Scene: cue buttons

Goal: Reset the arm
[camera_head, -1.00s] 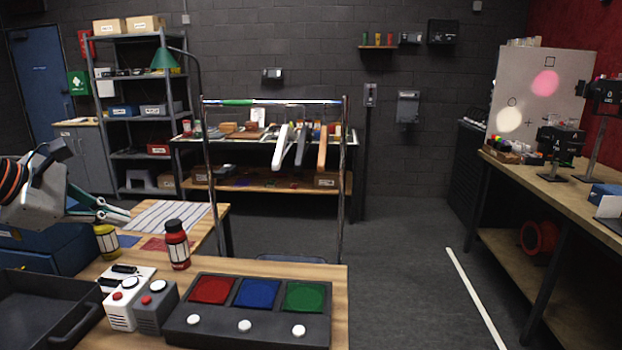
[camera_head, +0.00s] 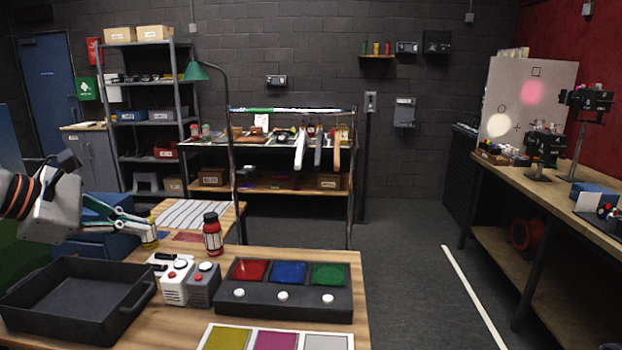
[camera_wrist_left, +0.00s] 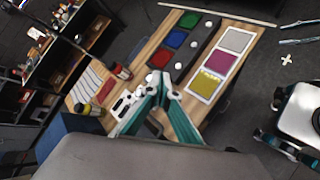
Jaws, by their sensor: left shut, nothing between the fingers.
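My left gripper (camera_head: 148,224) is at the left of the head view, raised beside the wooden table. It is shut and empty. In the left wrist view its fingers (camera_wrist_left: 160,82) meet in front of the table. The dark button panel (camera_head: 290,309) has red (camera_head: 249,270), blue (camera_head: 290,272) and green (camera_head: 328,274) squares, each with a white button in front. Two small button boxes, one white (camera_head: 174,284) and one grey (camera_head: 203,287), stand left of the panel. My right gripper is not in the head view.
A black tray (camera_head: 140,309) lies at the left front. A red bottle (camera_head: 212,236) and a yellow bottle (camera_head: 150,236) stand behind the boxes. A card with yellow, magenta and grey squares (camera_head: 277,339) lies at the front edge. A blue bin (camera_head: 88,245) is behind the gripper.

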